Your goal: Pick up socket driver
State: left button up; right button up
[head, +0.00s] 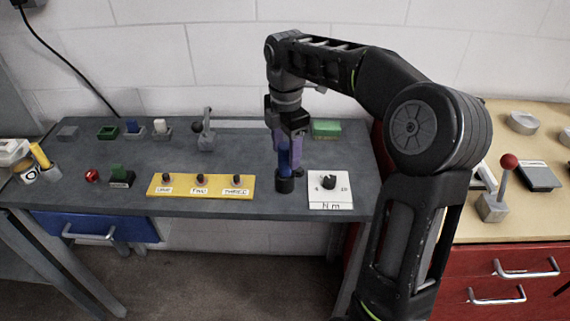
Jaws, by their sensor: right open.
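The blue socket driver (284,158) stands upright in a small black holder (285,185) near the front edge of the grey bench. My right gripper (287,160) comes down from above, pointing at the bench, with its purple fingers open around or close beside the driver. The fingers partly hide the driver, and I cannot tell whether they touch it. My left gripper is out of view.
A white dial card marked "Nm" (330,202) lies right of the driver. A yellow panel with several knobs (172,184) lies to its left. A green block (326,128) and a grey lever (207,134) stand further back. The bench between is mostly clear.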

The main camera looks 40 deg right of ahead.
aim_at(285, 163)
notch_tip(285, 163, down, 5)
jog(key=shift+w+r+p, duration=0.1)
jog(key=shift+r+p, duration=0.1)
jog(key=shift+p, duration=0.15)
jog(key=shift+c, duration=0.5)
grip_shut()
dwell(0.4)
